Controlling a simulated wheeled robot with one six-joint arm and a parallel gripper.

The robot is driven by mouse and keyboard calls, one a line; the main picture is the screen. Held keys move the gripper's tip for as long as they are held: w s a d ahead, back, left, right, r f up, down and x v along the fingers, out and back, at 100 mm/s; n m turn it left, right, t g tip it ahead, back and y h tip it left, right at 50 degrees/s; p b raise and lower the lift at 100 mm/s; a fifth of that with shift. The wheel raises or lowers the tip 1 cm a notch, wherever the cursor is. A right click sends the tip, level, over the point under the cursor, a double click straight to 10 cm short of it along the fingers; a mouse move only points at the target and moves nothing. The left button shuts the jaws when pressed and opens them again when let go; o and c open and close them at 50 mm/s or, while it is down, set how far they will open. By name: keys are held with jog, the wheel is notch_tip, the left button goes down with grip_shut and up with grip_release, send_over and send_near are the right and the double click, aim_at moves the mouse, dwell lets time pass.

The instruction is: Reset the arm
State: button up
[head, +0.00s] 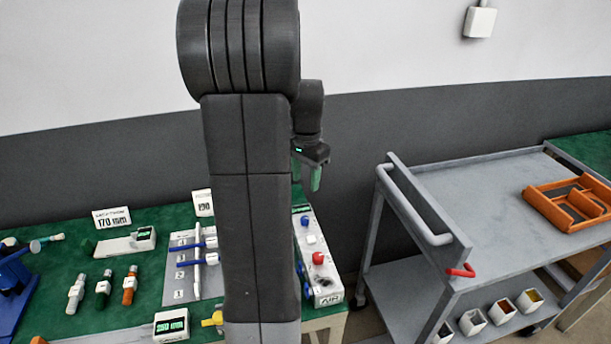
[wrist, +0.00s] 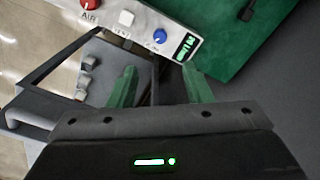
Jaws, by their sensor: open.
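My gripper (head: 308,172) hangs at the end of my arm, pointing down, above the right end of the green bench. In the wrist view its two green fingers (wrist: 157,88) are spread apart with nothing between them. The gripper is apart from the control box (head: 320,262), which stands below it with a red button, a white button and blue knobs. The same box shows at the top of the wrist view (wrist: 142,27). My arm hides part of the bench in the head view.
The green bench (head: 75,305) holds several coloured canisters, a rack with blue clamps (head: 182,265), small displays and a blue stand (head: 15,275). A grey cart (head: 470,200) at the right carries an orange tray (head: 535,200); several small bins sit on its lower shelf. Open air surrounds my gripper.

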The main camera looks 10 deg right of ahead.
aim_at(305, 218)
dwell(0.3)
notch_tip(305, 218, down, 14)
jog(key=shift+w+a+r, duration=0.1)
dwell(0.5)
jog(key=shift+r, duration=0.1)
jog(key=shift+f, duration=0.25)
jog(key=shift+r+n+p, duration=0.15)
jog(key=shift+n+p, duration=0.15)
jog(key=shift+n, duration=0.2)
jog(key=n+p, duration=0.1)
jog(key=n, duration=0.3)
jog(key=shift+n, duration=0.3)
jog(key=n+p, duration=0.3)
jog(key=n, duration=0.3)
jog(key=shift+r, duration=0.1)
notch_tip(305, 218, up, 8)
jog(key=shift+f+b, duration=0.1)
jog(key=shift+b, duration=0.3)
dwell(0.7)
dwell(0.4)
